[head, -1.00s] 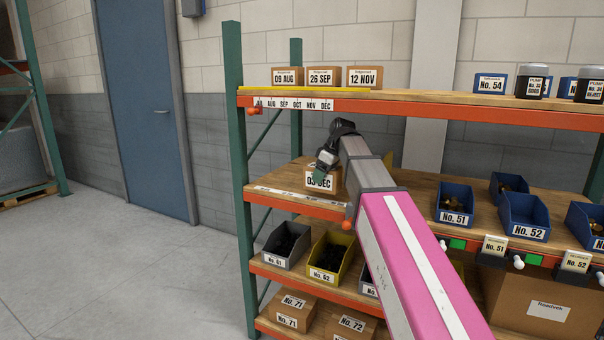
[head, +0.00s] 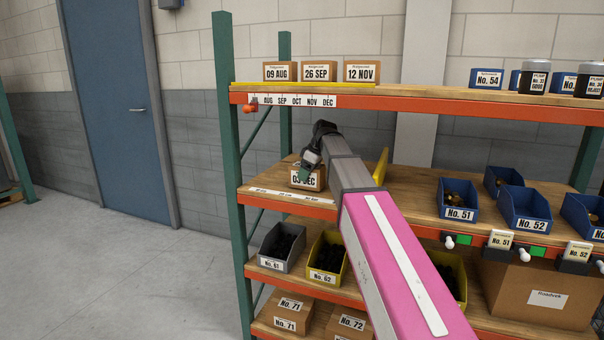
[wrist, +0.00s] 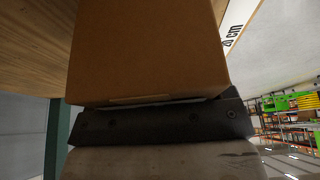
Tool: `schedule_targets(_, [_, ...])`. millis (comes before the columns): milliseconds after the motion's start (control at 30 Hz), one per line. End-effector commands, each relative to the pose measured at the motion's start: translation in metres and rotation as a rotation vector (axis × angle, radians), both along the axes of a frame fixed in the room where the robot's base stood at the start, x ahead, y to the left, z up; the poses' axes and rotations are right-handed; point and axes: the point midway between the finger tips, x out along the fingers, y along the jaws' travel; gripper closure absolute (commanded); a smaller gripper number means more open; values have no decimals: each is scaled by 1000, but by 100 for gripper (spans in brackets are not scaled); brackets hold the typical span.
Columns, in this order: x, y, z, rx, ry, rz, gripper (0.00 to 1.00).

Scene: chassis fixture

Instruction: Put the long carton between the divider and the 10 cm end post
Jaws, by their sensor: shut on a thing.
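My gripper (head: 310,160) reaches onto the left part of the middle shelf and is shut on a brown carton labelled 03 DEC (head: 307,182). In the wrist view the carton (wrist: 148,50) fills the upper middle, against the dark gripper pad (wrist: 160,122). I cannot tell whether it touches the shelf. A yellow upright panel, likely the divider (head: 381,166), stands to the right, partly behind my arm. The 10 cm end post cannot be made out; a white strip reading 20 cm (wrist: 236,25) shows beside the carton.
The middle shelf (head: 410,195) has bare wood right of the panel, then blue bins (head: 457,200). A green rack upright (head: 228,180) bounds the left. The upper shelf (head: 420,98) is above, with cartons labelled 09 AUG (head: 281,72), 26 SEP (head: 319,72) and 12 NOV (head: 361,72).

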Motion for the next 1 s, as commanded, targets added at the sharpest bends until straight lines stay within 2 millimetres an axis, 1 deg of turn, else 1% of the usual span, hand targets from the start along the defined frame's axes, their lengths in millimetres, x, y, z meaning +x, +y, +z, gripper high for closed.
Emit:
schedule_targets(67, [-2,-2,-4,1,-2,1,66])
schedule_targets(433, [-1,-2,-7,1,-2,1,66])
schedule_targets(467, [-1,-2,-7,0,-2,1,16])
schedule_targets(500, [-1,-2,-7,0,-2,1,3])
schedule_targets(533, [-1,-2,-7,0,-2,1,0])
schedule_targets(833, [-1,-2,-4,0,-2,1,0])
schedule_targets(1000, [-3,-6,8,0,-2,1,0])
